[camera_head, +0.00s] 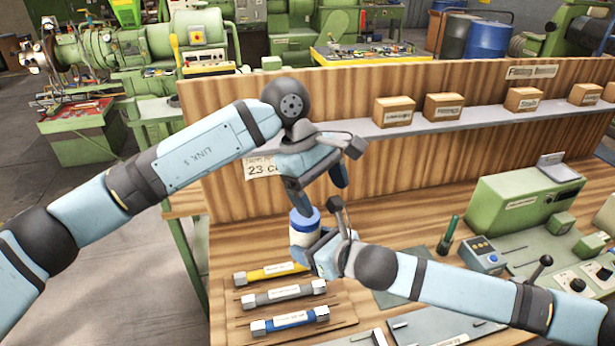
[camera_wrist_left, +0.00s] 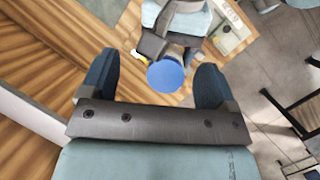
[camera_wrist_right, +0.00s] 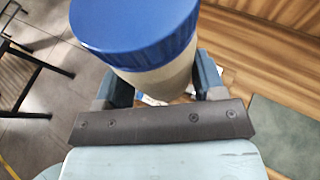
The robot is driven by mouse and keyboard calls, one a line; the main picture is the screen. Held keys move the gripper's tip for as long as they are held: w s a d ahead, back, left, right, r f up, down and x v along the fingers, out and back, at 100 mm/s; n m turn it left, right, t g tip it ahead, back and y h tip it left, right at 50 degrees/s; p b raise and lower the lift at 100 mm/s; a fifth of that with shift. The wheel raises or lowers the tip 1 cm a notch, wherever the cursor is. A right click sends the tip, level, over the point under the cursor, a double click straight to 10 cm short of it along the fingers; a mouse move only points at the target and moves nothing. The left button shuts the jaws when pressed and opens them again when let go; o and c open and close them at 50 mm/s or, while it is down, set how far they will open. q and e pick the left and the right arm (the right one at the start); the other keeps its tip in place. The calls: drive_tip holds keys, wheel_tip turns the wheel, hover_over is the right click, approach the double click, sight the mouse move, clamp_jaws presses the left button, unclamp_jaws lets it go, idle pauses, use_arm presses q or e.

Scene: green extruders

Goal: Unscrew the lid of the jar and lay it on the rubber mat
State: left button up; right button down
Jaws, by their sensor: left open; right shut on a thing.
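The jar (camera_head: 303,238) has a pale body and a blue lid (camera_head: 304,216), and the lid sits on it. My right gripper (camera_head: 322,240) is shut on the jar body, holding it upright; the jar also fills the top of the right wrist view (camera_wrist_right: 165,80). My left gripper (camera_head: 318,190) is open, just above the lid. In the left wrist view the lid (camera_wrist_left: 166,75) shows between and beyond the two spread fingers. A dark grey-green flat patch, apparently the rubber mat (camera_head: 393,298), lies on the bench, partly hidden by my right arm.
A wooden tray (camera_head: 346,312) with yellow, grey and blue labelled bars lies at the bench front. A green marker-like cylinder (camera_head: 447,236), a blue control box (camera_head: 481,254) and a green machine (camera_head: 524,205) stand to the right. A shelf (camera_head: 455,117) with small cartons runs along the back panel.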

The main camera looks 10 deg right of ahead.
sight(305, 235)
use_arm(q)
drive_tip(key=w+a+t+y, duration=0.1)
drive_tip(key=w+a+r+m+t+y, duration=0.1)
drive_tip(key=y, duration=0.1)
drive_tip(key=shift+a+y, duration=0.1)
drive_tip(key=shift+y, duration=0.3)
wheel_tip(305, 235, down, 8)
drive_tip(key=shift+r, duration=0.1)
drive_tip(key=c, duration=0.9)
drive_tip(key=n, duration=0.5)
drive_tip(key=shift+w+r, duration=0.1)
drive_tip(key=shift+w, duration=0.05)
drive_tip(key=n, duration=0.4)
drive_tip(key=shift+w+d+n, duration=0.1)
drive_tip(key=shift+d+n, duration=0.1)
drive_tip(key=shift+n, duration=0.2)
